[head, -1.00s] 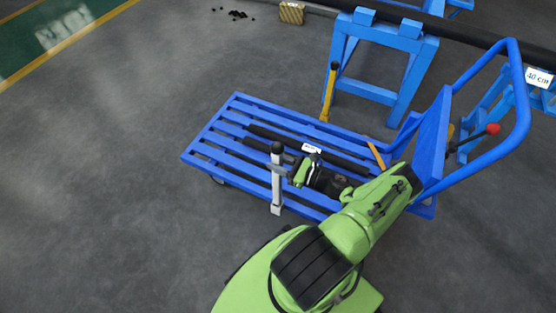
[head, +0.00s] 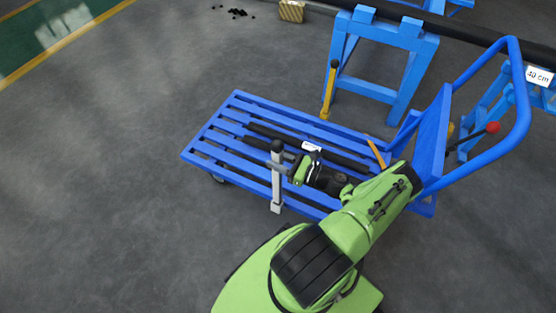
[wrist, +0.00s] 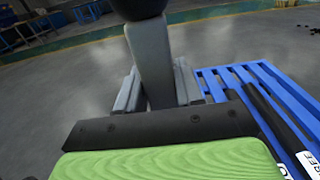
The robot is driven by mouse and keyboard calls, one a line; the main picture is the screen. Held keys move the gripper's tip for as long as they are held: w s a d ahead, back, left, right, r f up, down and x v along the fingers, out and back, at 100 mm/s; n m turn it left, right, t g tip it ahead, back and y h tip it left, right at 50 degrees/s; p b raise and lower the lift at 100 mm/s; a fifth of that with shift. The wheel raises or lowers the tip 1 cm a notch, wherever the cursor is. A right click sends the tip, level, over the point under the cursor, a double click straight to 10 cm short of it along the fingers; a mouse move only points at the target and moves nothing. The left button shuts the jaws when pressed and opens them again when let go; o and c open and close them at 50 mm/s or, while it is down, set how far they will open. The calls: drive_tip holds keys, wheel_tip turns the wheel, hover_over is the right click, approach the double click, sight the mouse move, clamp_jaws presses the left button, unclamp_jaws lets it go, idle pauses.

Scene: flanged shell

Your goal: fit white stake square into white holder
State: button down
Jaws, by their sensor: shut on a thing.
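The white stake (head: 277,178), a pale upright post with a black top, stands at the near edge of the blue cart in the head view. My gripper (head: 289,163) is shut on its upper part from the right. In the wrist view the stake (wrist: 152,62) rises between my two grey fingers, with its black top cut off by the picture's upper edge. A whiter, slightly wider piece (head: 276,207) shows at the stake's foot. I cannot tell whether it is the white holder or the stake's own end, nor whether the stake sits in a holder.
The blue slatted cart (head: 238,98) carries black bars (head: 345,160) with a white label. A yellow-and-black post (head: 329,90) stands at its far side, and the blue push handle (head: 524,100) is at the right. Blue trestles (head: 405,42) stand behind. Floor to the left is clear.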

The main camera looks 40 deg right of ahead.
sight(281, 175)
wheel_tip(281, 175, down, 8)
idle(3.2)
drive_tip(key=c, duration=0.6)
unclamp_jaws()
drive_tip(key=shift+c, duration=0.2)
drive_tip(key=v, duration=1.5)
drive_tip(key=shift+s, duration=0.4)
drive_tip(key=shift+d, duration=0.1)
